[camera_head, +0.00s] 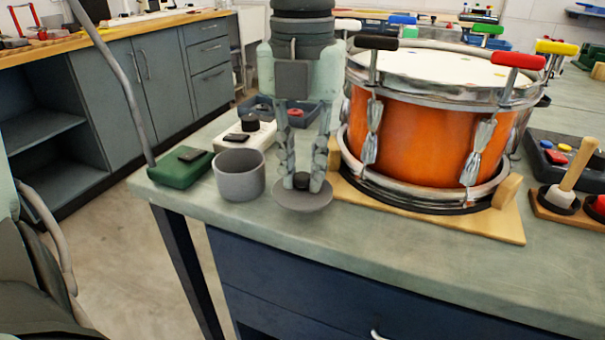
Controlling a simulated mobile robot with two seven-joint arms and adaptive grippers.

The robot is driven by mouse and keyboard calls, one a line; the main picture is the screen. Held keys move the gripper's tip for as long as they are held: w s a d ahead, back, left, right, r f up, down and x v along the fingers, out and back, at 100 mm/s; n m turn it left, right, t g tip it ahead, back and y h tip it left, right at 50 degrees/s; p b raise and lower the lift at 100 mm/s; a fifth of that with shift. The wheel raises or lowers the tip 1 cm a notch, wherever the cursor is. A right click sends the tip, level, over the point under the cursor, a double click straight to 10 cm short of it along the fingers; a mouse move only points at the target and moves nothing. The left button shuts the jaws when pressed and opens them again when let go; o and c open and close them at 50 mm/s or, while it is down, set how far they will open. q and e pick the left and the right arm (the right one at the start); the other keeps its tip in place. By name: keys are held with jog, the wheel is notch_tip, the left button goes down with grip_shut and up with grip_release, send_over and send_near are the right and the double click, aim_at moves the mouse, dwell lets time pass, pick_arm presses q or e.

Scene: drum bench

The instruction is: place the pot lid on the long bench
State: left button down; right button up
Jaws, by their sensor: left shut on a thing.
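The pot lid (303,203) is a flat grey disc with a small dark knob, at the front of the green-topped bench (400,255). My left gripper (301,183) points down over it, its two fingers shut on the knob. The lid looks level and is very low over the bench top or touching it; I cannot tell which. A grey open pot (240,178) stands just left of the lid, with no lid on it. My right gripper is not in view.
An orange drum (417,138) on a wooden base (485,226) stands close right of the lid. A green box (181,169) with a bent rod and a white device (245,137) are left and behind. The bench front before the lid is clear.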

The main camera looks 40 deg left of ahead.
pick_arm(q)
jog(key=shift+f, duration=0.75)
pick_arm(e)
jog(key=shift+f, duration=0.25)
pick_arm(q)
jog(key=shift+f, duration=0.1)
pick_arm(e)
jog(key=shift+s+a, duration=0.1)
pick_arm(q)
jog(key=shift+f+b, duration=0.2)
jog(key=shift+b, duration=0.2)
jog(key=shift+f, duration=0.2)
jog(key=c, duration=1.4)
grip_release()
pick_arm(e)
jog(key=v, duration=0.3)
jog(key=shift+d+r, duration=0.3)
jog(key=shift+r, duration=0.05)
